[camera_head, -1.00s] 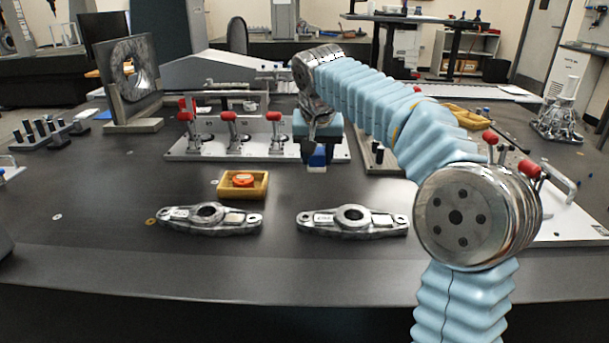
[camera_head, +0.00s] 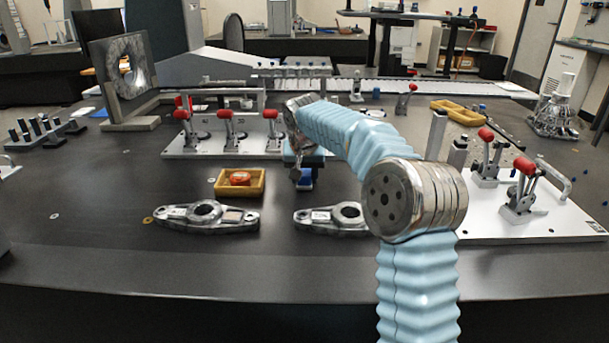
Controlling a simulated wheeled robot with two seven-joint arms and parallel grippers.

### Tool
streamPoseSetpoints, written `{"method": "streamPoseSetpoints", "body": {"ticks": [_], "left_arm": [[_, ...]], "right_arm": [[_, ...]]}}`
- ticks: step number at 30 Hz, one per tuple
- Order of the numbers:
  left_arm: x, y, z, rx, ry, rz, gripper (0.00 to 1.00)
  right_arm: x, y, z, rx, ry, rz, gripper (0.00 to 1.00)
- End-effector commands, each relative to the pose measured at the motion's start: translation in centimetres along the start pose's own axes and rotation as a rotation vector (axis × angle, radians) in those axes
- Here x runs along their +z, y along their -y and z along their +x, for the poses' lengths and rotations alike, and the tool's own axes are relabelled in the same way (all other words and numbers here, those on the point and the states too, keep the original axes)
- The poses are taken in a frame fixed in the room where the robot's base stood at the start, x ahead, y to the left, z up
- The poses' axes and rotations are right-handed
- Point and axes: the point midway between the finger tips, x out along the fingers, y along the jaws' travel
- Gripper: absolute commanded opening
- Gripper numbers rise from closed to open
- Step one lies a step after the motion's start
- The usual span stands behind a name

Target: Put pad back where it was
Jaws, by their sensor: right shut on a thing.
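My right gripper (camera_head: 304,176) hangs pointing down at the middle of the dark table, in front of the clamp plate. It is shut on a small blue block (camera_head: 306,182), which I take to be the pad; the fingers partly hide it. It is above or close to the tabletop; I cannot tell if it touches. Two grey metal link parts lie nearer to me: the left part (camera_head: 178,213) in full view, the right part (camera_head: 318,218) partly hidden by my right arm. My left gripper is out of view.
A yellow tray (camera_head: 215,187) with an orange-red item (camera_head: 240,178) stands left of the gripper. Behind is a plate with red-handled clamps (camera_head: 228,116); another white clamp plate (camera_head: 550,228) is at right. A disc fixture (camera_head: 130,70) stands at left. The front table strip is clear.

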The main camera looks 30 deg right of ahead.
Motion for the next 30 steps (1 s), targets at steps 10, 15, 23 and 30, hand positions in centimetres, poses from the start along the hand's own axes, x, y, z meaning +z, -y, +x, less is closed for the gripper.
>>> {"method": "streamPoseSetpoints", "body": {"ticks": [10,15,23,30], "left_arm": [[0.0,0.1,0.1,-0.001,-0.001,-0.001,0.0],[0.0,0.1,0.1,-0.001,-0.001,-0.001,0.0],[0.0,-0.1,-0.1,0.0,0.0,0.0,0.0],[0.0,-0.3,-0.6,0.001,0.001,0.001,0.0]], "right_arm": [[0.1,0.0,0.2,0.001,0.001,0.0,0.68],[0.1,0.0,0.2,0.001,0.001,0.0,0.68],[-0.1,0.0,-1.4,0.0,-0.001,0.0,0.68],[-0.1,0.1,-7.0,-0.002,-0.004,0.0,0.68]]}}
